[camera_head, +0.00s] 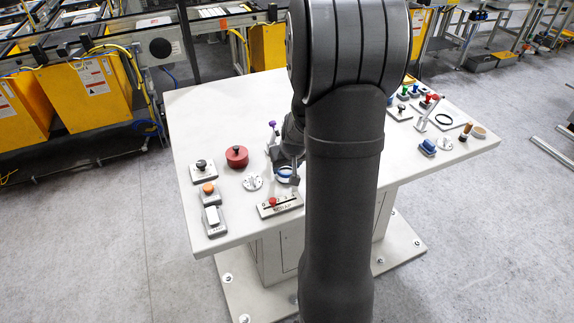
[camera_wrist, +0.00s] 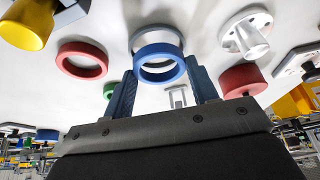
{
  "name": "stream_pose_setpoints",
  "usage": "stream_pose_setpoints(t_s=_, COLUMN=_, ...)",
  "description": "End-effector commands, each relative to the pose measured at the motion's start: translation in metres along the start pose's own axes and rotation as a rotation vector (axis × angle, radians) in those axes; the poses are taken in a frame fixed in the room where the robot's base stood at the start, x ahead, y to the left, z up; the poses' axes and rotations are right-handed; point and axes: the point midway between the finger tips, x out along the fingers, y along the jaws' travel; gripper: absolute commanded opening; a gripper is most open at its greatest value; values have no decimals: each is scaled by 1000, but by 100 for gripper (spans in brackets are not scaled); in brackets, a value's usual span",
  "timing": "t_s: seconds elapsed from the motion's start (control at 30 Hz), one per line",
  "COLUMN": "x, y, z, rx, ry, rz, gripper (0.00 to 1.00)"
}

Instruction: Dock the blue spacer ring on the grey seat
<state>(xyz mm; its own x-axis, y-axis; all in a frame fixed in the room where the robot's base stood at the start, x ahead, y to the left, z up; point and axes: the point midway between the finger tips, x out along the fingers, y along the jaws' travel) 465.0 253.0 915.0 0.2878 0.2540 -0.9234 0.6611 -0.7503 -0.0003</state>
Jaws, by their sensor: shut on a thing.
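The blue spacer ring (camera_wrist: 158,78) sits between the two fingers of my gripper (camera_wrist: 163,70) in the wrist view, and the fingers are shut on it. In the head view the blue ring (camera_head: 284,171) shows partly at my gripper (camera_head: 289,170), above the table left of my arm. A grey flanged disc with a raised hub (camera_wrist: 247,36), likely the grey seat, is to the right of the ring in the wrist view, apart from it. In the head view it looks to be the grey disc (camera_head: 252,183) left of my gripper. A pale round outline lies behind the ring; I cannot tell what it is.
A red knobbed cylinder (camera_head: 237,156) stands left of my gripper, and a red slider block (camera_head: 279,204) is in front. A red ring (camera_wrist: 82,60) is left of the held ring in the wrist view. My arm hides the table's middle.

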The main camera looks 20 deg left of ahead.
Motion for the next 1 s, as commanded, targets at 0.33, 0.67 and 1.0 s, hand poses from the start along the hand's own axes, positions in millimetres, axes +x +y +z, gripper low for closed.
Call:
stream_pose_setpoints(t_s=0.33, x=0, y=0, z=0, rx=0, ry=0, rz=0, gripper=32)
stream_pose_setpoints(t_s=0.67, x=6, y=0, z=2, rx=0, ry=0, rz=-1, gripper=32)
stream_pose_setpoints(t_s=1.0, x=12, y=0, z=5, rx=-1, ry=-1, rz=-1, gripper=32)
